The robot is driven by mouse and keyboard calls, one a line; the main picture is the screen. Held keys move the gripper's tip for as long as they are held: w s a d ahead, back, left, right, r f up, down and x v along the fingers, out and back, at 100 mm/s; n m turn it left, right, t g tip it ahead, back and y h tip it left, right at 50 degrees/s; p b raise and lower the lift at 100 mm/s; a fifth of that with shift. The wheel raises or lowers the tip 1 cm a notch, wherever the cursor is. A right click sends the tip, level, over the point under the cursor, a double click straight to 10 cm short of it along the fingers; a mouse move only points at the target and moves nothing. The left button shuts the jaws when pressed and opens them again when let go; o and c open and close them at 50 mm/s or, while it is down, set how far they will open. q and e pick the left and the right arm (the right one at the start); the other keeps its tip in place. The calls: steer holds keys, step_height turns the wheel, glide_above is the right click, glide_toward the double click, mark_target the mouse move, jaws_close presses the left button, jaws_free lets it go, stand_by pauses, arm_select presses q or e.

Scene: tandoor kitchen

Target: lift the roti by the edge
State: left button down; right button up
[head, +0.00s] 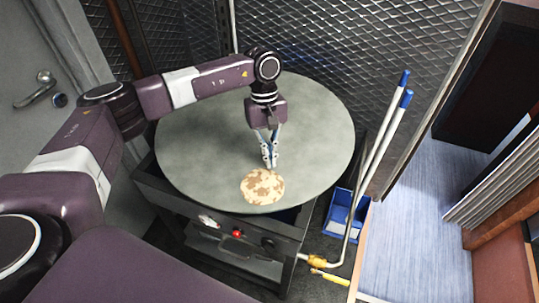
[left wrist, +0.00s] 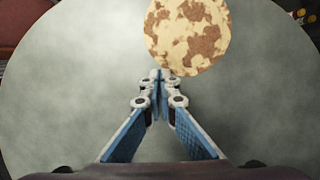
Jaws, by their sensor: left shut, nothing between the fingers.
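The roti (head: 262,187) is a round, pale flatbread with brown patches. It lies flat on the round grey griddle (head: 190,150), near its front edge. My left gripper (head: 270,165) points down at the far edge of the roti, with its fingertips together. In the left wrist view the roti (left wrist: 190,30) is at the top, and the shut fingertips (left wrist: 158,75) are at its near edge with nothing seen between them. I cannot tell whether the tips touch the roti or the griddle. My right gripper is not in view.
The griddle sits on a dark stand with a control panel (head: 237,234). To the right are a blue dustpan (head: 345,212) and long white handles with blue ends (head: 385,125). A mesh wall (head: 330,40) stands behind. The rest of the griddle is bare.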

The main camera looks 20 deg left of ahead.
mark_target(276, 180)
arm_select(q)
steer(key=s+d+b, duration=0.2)
steer(key=s, duration=0.1)
steer(key=shift+s+d+f, duration=0.1)
steer(key=shift+s+d, duration=0.1)
steer(key=shift+d, duration=0.2)
steer(key=shift+s+d, duration=0.25)
